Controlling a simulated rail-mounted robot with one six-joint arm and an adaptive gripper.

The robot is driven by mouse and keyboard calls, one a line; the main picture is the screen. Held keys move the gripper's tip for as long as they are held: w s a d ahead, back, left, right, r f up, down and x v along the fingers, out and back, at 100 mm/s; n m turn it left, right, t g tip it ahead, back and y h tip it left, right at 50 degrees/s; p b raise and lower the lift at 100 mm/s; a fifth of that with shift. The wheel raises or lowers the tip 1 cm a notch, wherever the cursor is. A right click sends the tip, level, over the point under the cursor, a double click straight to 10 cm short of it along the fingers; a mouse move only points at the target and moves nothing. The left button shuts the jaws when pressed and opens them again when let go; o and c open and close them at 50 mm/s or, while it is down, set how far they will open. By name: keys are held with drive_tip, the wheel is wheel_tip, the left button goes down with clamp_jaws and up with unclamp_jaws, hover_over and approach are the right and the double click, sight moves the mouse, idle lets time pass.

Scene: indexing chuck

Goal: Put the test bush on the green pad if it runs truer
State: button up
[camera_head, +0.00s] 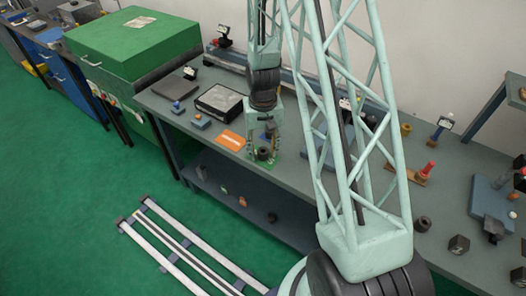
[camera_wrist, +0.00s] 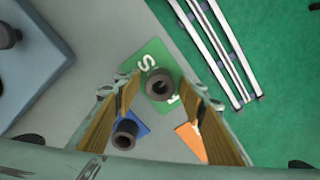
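A dark grey bush (camera_wrist: 160,84) with a central hole stands on the green pad (camera_wrist: 146,60), which bears white letters. In the head view this bush (camera_head: 263,154) and green pad (camera_head: 261,166) are at the bench's front edge. My gripper (camera_wrist: 155,92) is open above them, with a tan-faced finger on either side of the bush in the wrist view. My gripper (camera_head: 266,140) also shows in the head view. I cannot tell which bush is the test bush.
An orange card (camera_head: 231,140) lies left of the green pad on the grey bench; it also shows in the wrist view (camera_wrist: 191,141). A dark-framed tray (camera_head: 219,103) stands behind. A blue-grey plate (camera_wrist: 35,65) is at left in the wrist view. White rails (camera_head: 185,250) lie on the floor.

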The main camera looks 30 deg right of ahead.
drive_tip(key=shift+r, duration=0.15)
wheel_tip(320, 180, up, 12)
idle(1.2)
idle(0.6)
drive_tip(key=s+a+r+n+t, duration=0.1)
drive_tip(key=s+a+r, duration=0.2)
drive_tip(key=r, duration=0.5)
drive_tip(key=s+a+r, duration=0.3)
drive_tip(key=r, duration=0.5)
drive_tip(key=s+a+r+n+t, duration=0.1)
drive_tip(key=s+a+r, duration=0.3)
drive_tip(key=r, duration=0.4)
drive_tip(key=s+a+r, duration=0.2)
drive_tip(key=s+r, duration=0.1)
drive_tip(key=s, duration=0.3)
drive_tip(key=s+a+r+n+t, duration=0.1)
drive_tip(key=s+a+r, duration=0.1)
drive_tip(key=s+r, duration=0.2)
drive_tip(key=s+a+r+n+t, duration=0.1)
drive_tip(key=s+a+r, duration=0.1)
drive_tip(key=s, duration=0.7)
drive_tip(key=shift+v, duration=0.9)
